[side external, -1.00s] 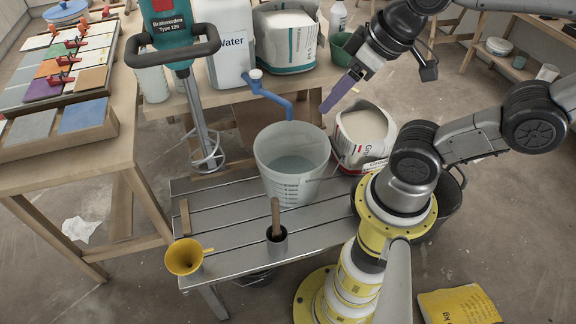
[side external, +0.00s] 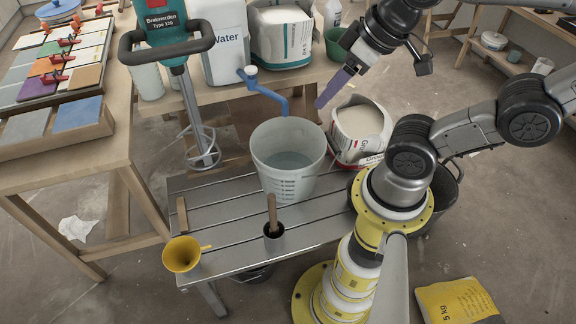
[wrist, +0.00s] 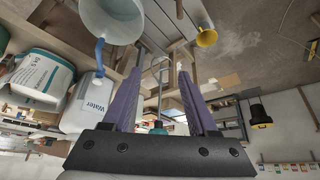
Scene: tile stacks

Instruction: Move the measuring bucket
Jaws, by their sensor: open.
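The measuring bucket (side external: 288,160) is a translucent white pail with graduation marks and some clear liquid inside. It stands upright on the slatted metal bench (side external: 225,213). It also shows at the top of the wrist view (wrist: 112,20), partly cut off. My gripper (side external: 325,99), with purple fingers, is above and to the right of the bucket, apart from it. In the wrist view its two fingers (wrist: 160,92) are spread with nothing held between them. In the side view the fingers overlap, so the gap is hidden.
A blue tap (side external: 262,92) on the water canister reaches toward the bucket's back rim. An open grout bag (side external: 360,125) stands right of the bucket. A mixer (side external: 190,100) stands at left.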

